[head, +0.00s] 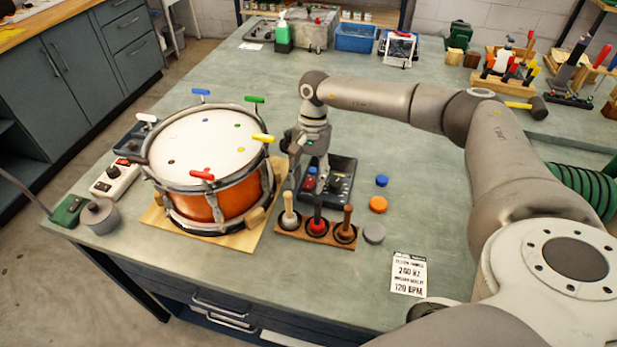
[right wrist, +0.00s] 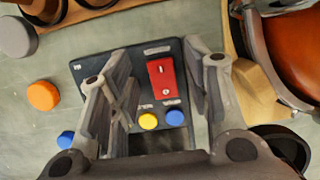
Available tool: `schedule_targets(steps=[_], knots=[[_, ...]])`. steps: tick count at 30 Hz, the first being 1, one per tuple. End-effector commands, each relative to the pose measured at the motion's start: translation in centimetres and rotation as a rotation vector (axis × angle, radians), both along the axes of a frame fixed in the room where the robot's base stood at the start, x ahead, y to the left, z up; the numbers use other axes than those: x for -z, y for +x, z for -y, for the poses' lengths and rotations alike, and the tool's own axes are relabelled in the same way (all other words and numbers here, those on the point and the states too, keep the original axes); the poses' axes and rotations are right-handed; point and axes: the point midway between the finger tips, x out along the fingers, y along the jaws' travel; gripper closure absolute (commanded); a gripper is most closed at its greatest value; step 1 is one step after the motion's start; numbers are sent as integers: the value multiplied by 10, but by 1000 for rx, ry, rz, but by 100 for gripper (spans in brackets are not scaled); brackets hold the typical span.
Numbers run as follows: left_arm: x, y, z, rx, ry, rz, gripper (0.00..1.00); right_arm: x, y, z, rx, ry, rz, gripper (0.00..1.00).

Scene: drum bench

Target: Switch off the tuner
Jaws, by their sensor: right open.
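A dark control box, which looks like the tuner (head: 341,186), lies on the bench just right of the drum. In the right wrist view the tuner (right wrist: 93,66) carries a red rocker switch (right wrist: 163,78) with white marks, plus a yellow button (right wrist: 148,121) and a blue button (right wrist: 174,117). Which side of the rocker is pressed, I cannot tell. My right gripper (head: 310,172) points down over the box's left part. In the right wrist view its open fingers (right wrist: 155,72) stand either side of the switch, with nothing between them. Contact is not visible. My left gripper is not in view.
The orange drum (head: 238,197) stands close on the left, with coloured tuning keys around its rim. A wooden rack (head: 317,230) of handled tools sits in front of the tuner. Blue, orange (head: 378,205) and grey discs lie to the right. A white box (head: 114,180) lies left of the drum.

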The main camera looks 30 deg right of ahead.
Motion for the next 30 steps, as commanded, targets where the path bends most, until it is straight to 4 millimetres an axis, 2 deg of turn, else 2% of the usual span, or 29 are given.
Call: schedule_targets(steps=[9,15,20,30], knots=[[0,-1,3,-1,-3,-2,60,-57,1,0,0,1,4,55],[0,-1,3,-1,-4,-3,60,-87,1,0,1,1,3,55],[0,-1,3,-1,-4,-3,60,-96,0,0,0,1,1,55],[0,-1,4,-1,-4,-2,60,-97,0,0,1,0,1,55]])
